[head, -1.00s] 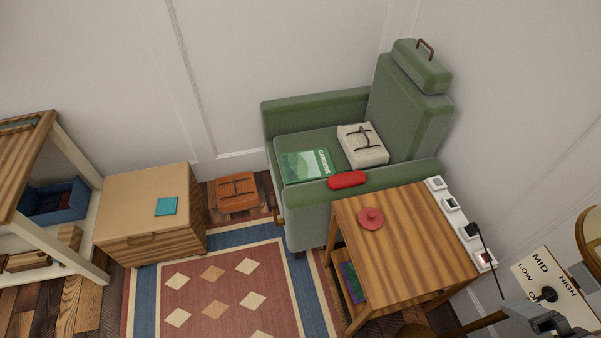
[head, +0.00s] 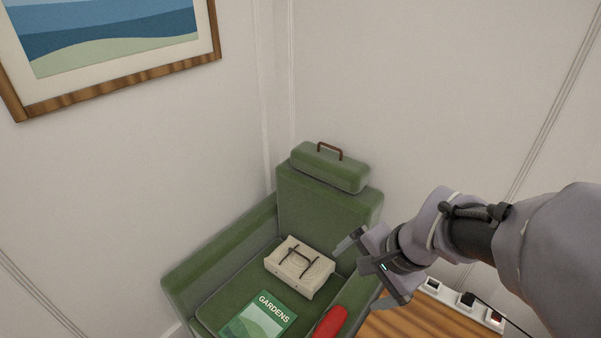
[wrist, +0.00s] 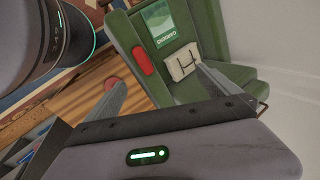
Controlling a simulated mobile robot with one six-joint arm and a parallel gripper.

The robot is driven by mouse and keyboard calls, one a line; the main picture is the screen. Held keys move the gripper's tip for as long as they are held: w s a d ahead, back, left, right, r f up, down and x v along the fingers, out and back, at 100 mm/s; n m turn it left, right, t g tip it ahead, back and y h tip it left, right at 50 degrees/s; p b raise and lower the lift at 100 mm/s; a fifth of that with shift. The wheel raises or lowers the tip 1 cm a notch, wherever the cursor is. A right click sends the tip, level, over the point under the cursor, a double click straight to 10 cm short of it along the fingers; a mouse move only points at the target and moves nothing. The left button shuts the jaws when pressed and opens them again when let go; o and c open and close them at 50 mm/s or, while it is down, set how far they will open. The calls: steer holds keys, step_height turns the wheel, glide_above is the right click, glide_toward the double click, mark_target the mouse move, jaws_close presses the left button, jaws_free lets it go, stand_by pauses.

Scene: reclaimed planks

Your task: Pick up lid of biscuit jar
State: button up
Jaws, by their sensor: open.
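A red round piece (wrist: 109,83), which looks like the jar lid, shows in the wrist view on the wooden side table (wrist: 72,103). One finger partly covers it, and I cannot see a jar under it. It does not show in the head view, where only part of the tabletop (head: 405,324) is seen. My gripper (head: 357,280) is open and empty, raised near the table and the armchair. In the wrist view the two fingers of my gripper (wrist: 160,78) are spread apart, the left one overlapping the red piece.
The green armchair (head: 235,245) stands beside the table, holding a tied cream parcel (head: 300,266), a "GARDENS" book (head: 258,318) and a red rounded object (head: 329,323) on its arm. Walls stand behind.

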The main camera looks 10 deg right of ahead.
steer(key=d+f+m+p, duration=0.1)
steer(key=d+f+m, duration=0.8)
steer(key=d+f, duration=0.45)
steer(key=s+d+f+m+g, duration=0.1)
steer(key=s+d+f+m, duration=0.2)
steer(key=f, duration=0.3)
steer(key=s+d+f+m, duration=0.2)
steer(key=s+f+m, duration=0.15)
steer(key=f, duration=0.25)
steer(key=shift+y, duration=0.3)
steer(key=b+x, duration=0.2)
steer(key=x, duration=0.2)
steer(key=b+x, duration=0.2)
steer(key=x, duration=0.2)
steer(key=s+b+x, duration=0.1)
steer(key=b+x, duration=0.1)
steer(key=x, duration=0.2)
steer(key=shift+d+f, duration=0.1)
steer(key=shift+f, duration=0.05)
steer(key=b+x, duration=0.1)
steer(key=x, duration=0.2)
steer(key=b+x, duration=0.2)
steer(key=shift+w+f, duration=0.25)
steer(key=shift+w, duration=0.25)
steer(key=shift+r, duration=0.1)
steer(key=c, duration=1.3)
